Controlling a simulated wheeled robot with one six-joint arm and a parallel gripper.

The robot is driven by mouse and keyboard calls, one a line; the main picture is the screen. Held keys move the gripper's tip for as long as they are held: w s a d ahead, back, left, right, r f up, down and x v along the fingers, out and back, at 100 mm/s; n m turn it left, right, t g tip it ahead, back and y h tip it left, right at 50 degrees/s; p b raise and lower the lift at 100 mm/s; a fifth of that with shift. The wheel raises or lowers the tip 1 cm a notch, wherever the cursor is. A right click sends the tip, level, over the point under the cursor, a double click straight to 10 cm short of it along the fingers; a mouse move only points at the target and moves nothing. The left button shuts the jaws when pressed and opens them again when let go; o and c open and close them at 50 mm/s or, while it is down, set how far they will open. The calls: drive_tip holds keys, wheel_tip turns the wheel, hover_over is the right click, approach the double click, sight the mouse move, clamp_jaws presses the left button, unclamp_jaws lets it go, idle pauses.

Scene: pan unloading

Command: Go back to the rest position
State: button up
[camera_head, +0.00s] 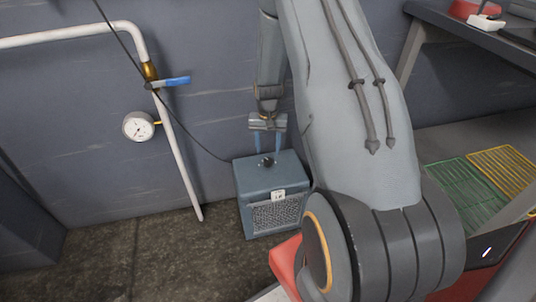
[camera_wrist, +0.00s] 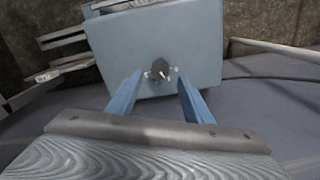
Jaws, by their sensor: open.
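My gripper (camera_head: 268,145) points down over a blue-grey box on the floor in the head view. Its two blue fingers are apart with nothing between them. In the wrist view, the open fingers (camera_wrist: 160,80) stand on either side of the line to a small dark knob (camera_wrist: 160,69) on the box's top. The knob also shows in the head view (camera_head: 268,162), just below the fingertips. I cannot tell the exact gap between the fingertips and the box top.
The box (camera_head: 276,218) has a grille front and a cable running to it. A white pipe (camera_head: 178,150) with a blue valve handle (camera_head: 174,81) and a gauge (camera_head: 138,126) is at left. A table frame with green (camera_head: 462,190) and yellow racks (camera_head: 508,165) is at right. Floor at left is clear.

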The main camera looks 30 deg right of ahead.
drive_tip(key=shift+r, duration=0.85)
drive_tip(key=shift+a+r, duration=0.1)
drive_tip(key=s+a+r+n, duration=0.2)
drive_tip(key=s+a+r, duration=0.2)
drive_tip(key=a+r, duration=0.55)
drive_tip(key=s+a+r+n, duration=0.3)
drive_tip(key=a+r, duration=0.6)
drive_tip(key=r, duration=0.2)
drive_tip(key=s+a+r+n, duration=0.2)
drive_tip(key=s+a+r, duration=0.2)
drive_tip(key=s, duration=0.3)
drive_tip(key=s+a+r+n, duration=0.1)
drive_tip(key=s+a+r, duration=0.2)
drive_tip(key=s, duration=0.4)
drive_tip(key=s+a+r+n, duration=0.2)
drive_tip(key=s+a+r, duration=0.2)
drive_tip(key=s, duration=0.4)
drive_tip(key=d+r+m+p, duration=0.3)
drive_tip(key=d+r+p, duration=0.7)
drive_tip(key=p, duration=1)
drive_tip(key=shift+d+r, duration=0.25)
drive_tip(key=shift+r, duration=0.4)
